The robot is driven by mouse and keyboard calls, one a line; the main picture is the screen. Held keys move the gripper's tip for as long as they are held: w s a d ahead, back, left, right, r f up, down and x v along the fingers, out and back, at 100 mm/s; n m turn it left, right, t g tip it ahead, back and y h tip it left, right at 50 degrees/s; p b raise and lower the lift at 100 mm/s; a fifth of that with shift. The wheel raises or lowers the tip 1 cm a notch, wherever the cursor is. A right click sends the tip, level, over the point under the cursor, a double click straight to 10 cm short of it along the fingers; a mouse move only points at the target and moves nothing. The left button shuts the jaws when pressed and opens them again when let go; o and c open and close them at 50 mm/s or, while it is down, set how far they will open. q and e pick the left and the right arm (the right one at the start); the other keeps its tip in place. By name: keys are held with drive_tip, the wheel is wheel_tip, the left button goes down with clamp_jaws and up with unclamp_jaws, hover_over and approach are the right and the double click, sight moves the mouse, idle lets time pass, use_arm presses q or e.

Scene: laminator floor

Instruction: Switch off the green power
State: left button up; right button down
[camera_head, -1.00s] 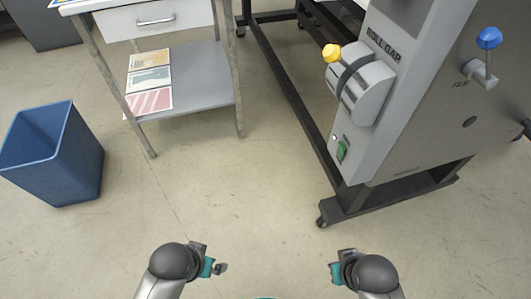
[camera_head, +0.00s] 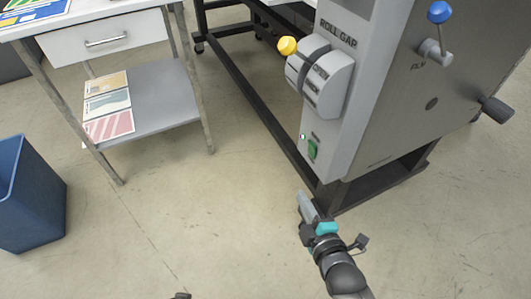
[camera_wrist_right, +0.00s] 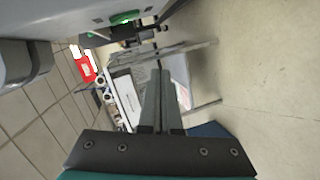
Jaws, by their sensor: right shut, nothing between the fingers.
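The green power switch (camera_head: 312,149) sits low on the grey front panel of the laminator (camera_head: 345,130), below the roll gap dial. It also shows at the top of the right wrist view (camera_wrist_right: 125,17), seen at a steep angle. My right gripper (camera_head: 303,196) is shut and empty, just below the switch and apart from it, pointing up toward the panel. Its closed fingers (camera_wrist_right: 160,78) fill the middle of the right wrist view. Only a small dark tip of my left gripper (camera_head: 181,296) shows at the bottom edge of the head view.
A yellow-knobbed roll gap dial (camera_head: 322,80) sticks out above the switch. A blue-knobbed lever (camera_head: 438,30) is on the laminator's side. A drawer table (camera_head: 165,95) with cards on its shelf and a blue bin (camera_head: 30,200) stand left. The floor between is clear.

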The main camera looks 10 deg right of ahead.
sight(311, 149)
use_arm(q)
drive_tip(key=s+a+f, duration=0.1)
drive_tip(key=s+f, duration=0.2)
drive_tip(key=f, duration=0.2)
drive_tip(key=shift+s+a+f, duration=0.2)
drive_tip(key=shift+s+f, duration=0.05)
drive_tip(key=shift+s, duration=0.05)
use_arm(e)
drive_tip(key=shift+d+r+n+t, duration=0.2)
drive_tip(key=shift+r+n+t, duration=0.2)
drive_tip(key=shift+n+t, duration=0.55)
drive_tip(key=shift+d+r+n+t, duration=0.2)
drive_tip(key=shift+r+n+t, duration=0.2)
drive_tip(key=shift+n+t, duration=0.55)
